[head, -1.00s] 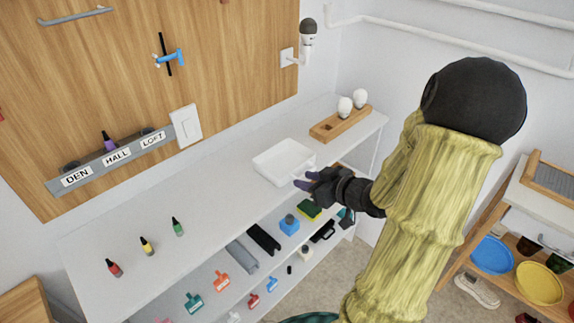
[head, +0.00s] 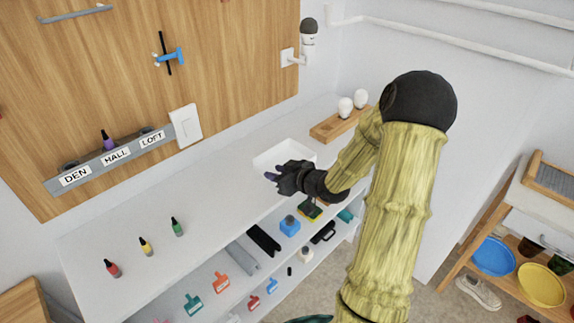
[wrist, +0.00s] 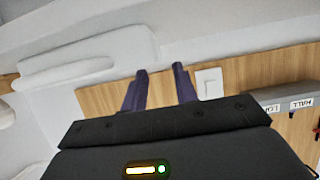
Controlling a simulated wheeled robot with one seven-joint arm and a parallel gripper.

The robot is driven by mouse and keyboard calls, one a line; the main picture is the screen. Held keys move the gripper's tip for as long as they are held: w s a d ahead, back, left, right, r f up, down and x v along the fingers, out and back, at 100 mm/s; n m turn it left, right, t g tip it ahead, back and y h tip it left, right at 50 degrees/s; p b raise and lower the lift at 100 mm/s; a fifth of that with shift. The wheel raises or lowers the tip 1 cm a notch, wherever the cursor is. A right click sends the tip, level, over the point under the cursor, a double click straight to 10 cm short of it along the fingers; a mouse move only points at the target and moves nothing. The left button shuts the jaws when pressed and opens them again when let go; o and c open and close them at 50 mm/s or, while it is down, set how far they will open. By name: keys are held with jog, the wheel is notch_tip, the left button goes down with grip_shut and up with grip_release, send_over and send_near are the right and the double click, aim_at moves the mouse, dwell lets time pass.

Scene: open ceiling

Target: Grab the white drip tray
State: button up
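The white drip tray (head: 272,157) sits on the white upper shelf, in the middle of the head view. My gripper (head: 268,177) is in front of it, near its front left corner, and hides part of its front side. A rounded white form, which looks like the tray (wrist: 85,62), shows left of the fingers in the wrist view. My gripper's two dark purple fingers (wrist: 160,85) are apart with nothing between them. I cannot tell whether a finger touches the tray.
A wooden holder with two white bulbs (head: 332,127) stands right of the tray. Small red, yellow and green bottles (head: 146,247) stand at the shelf's left. The lower shelf holds several tools, a blue item (head: 290,227) and a sponge.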

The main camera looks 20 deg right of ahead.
jog(key=shift+f+x, duration=0.1)
jog(key=shift+x, duration=1.2)
jog(key=shift+f+x, duration=0.15)
jog(key=shift+x, duration=1.15)
jog(key=shift+s+d, duration=0.1)
grip_shut()
